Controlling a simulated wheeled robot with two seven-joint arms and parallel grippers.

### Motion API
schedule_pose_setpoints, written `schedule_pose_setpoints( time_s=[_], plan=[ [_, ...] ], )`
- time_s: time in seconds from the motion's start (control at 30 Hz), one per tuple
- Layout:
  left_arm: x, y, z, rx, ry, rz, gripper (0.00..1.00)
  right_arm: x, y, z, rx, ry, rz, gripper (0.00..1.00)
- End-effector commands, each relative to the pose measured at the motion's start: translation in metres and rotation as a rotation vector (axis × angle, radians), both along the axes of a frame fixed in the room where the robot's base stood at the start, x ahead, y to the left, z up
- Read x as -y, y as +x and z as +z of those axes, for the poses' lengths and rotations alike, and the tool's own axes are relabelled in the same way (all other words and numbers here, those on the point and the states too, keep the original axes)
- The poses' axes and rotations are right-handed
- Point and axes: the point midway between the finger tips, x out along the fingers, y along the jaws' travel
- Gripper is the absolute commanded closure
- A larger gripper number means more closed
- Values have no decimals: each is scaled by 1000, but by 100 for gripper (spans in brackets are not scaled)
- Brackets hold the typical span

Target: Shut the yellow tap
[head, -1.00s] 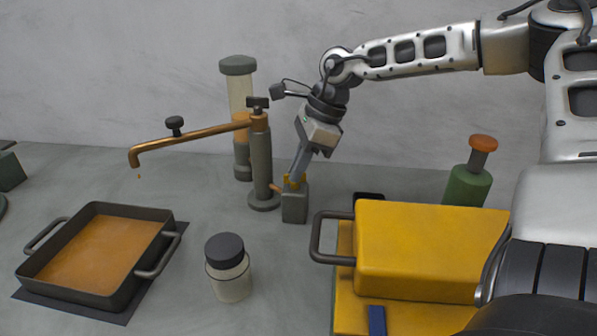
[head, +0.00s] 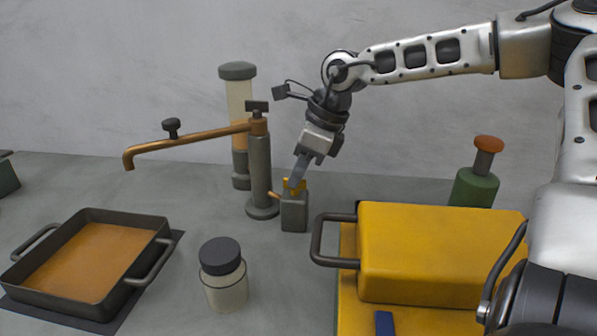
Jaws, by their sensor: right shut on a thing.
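The yellow tap handle (head: 291,187) sits on top of a small grey block (head: 294,213) beside the grey post (head: 260,170). A short copper pipe joins the block to the post. My right gripper (head: 297,179) comes down from above and is shut on the yellow handle, hiding part of it. A long copper spout (head: 190,136) runs left from the post over the side of a dark pan (head: 95,292) of orange liquid (head: 85,258). No drop shows under the spout's mouth. My left gripper is out of view.
A dark-lidded jar (head: 224,285) stands in front of the post, and a tall lidded cylinder (head: 238,105) behind it. A large yellow box with a dark handle (head: 435,255) stands at right, with a green bottle (head: 474,187) behind it.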

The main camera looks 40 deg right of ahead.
Motion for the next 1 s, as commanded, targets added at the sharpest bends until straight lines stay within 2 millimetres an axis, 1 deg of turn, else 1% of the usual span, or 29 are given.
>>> schedule_pose_setpoints(
  time_s=[0.03, 0.07, 0.1, 0.13, 0.17, 0.47, 0.57, 0.67, 1.0],
  plan=[
    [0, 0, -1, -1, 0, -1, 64, -1, -4, -7, -22, 5, 0, 100],
    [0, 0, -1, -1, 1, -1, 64, -1, -4, -7, -22, 5, 0, 100],
    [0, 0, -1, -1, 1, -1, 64, -1, -4, -7, -22, 5, 0, 86],
    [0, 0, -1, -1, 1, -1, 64, -1, -4, -8, -22, 6, 1, 78],
    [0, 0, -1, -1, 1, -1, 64, -1, -4, -7, -22, 6, 0, 73],
    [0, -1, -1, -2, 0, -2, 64, 0, -2, -2, -9, 2, 1, 73],
    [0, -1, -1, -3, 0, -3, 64, 1, -3, 5, -6, 2, 0, 73],
    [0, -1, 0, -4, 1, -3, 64, 5, -7, 20, -2, 2, 0, 73],
    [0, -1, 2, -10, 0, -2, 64, 24, -32, 95, -5, 3, -1, 73]
  ],
)
